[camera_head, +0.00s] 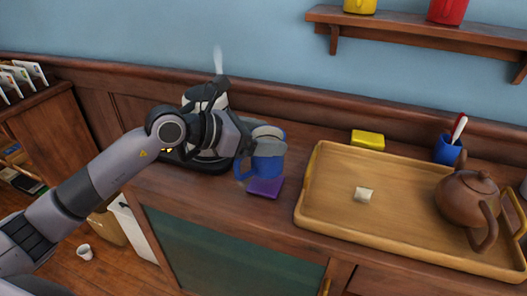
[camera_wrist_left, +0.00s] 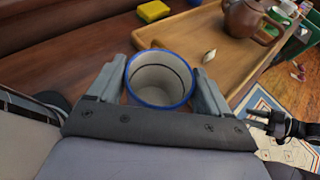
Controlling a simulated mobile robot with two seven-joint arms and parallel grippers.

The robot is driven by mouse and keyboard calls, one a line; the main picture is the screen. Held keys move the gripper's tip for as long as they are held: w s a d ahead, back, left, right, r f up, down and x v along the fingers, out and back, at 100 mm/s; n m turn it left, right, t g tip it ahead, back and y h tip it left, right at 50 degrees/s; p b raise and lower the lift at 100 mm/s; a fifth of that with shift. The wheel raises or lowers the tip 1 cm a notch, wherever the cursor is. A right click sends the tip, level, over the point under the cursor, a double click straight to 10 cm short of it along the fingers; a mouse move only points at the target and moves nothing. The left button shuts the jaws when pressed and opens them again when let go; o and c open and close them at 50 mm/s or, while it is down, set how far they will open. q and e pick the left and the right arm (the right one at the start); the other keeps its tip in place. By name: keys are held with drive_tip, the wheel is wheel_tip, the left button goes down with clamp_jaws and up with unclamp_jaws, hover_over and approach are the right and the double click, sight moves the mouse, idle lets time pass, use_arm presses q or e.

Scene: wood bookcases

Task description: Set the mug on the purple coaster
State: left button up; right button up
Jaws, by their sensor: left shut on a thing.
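The blue mug (camera_head: 267,168) is upright, its handle to the left in the head view. My left gripper (camera_head: 262,137) is shut on it, with one finger on each side of the rim. The wrist view shows the mug's pale inside and blue rim (camera_wrist_left: 160,104) between the fingers (camera_wrist_left: 163,85). The purple coaster (camera_head: 265,188) lies on the wooden cabinet top, just below the mug in the head view. The mug hides its back part; I cannot tell whether they touch. A dark shape that looks like my right gripper (camera_wrist_left: 277,124) shows at the wrist view's right edge, its jaws unclear.
A wooden tray (camera_head: 330,215) with a brown teapot (camera_head: 466,198) and a small pale piece (camera_head: 363,195) stands right of the coaster. A yellow block (camera_head: 368,139) and a blue cup with utensils (camera_head: 447,150) are behind it. A black-and-white appliance (camera_head: 205,158) stands behind my left arm.

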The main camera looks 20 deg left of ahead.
use_arm(q)
drive_tip(key=shift+f, duration=1.9)
drive_tip(key=shift+f, duration=0.15)
drive_tip(key=o, duration=1.2)
drive_tip(key=shift+c, duration=0.2)
drive_tip(key=b+v, duration=0.1)
drive_tip(key=v, duration=1.1)
drive_tip(key=shift+b, duration=0.4)
drive_tip(key=shift+s, duration=0.1)
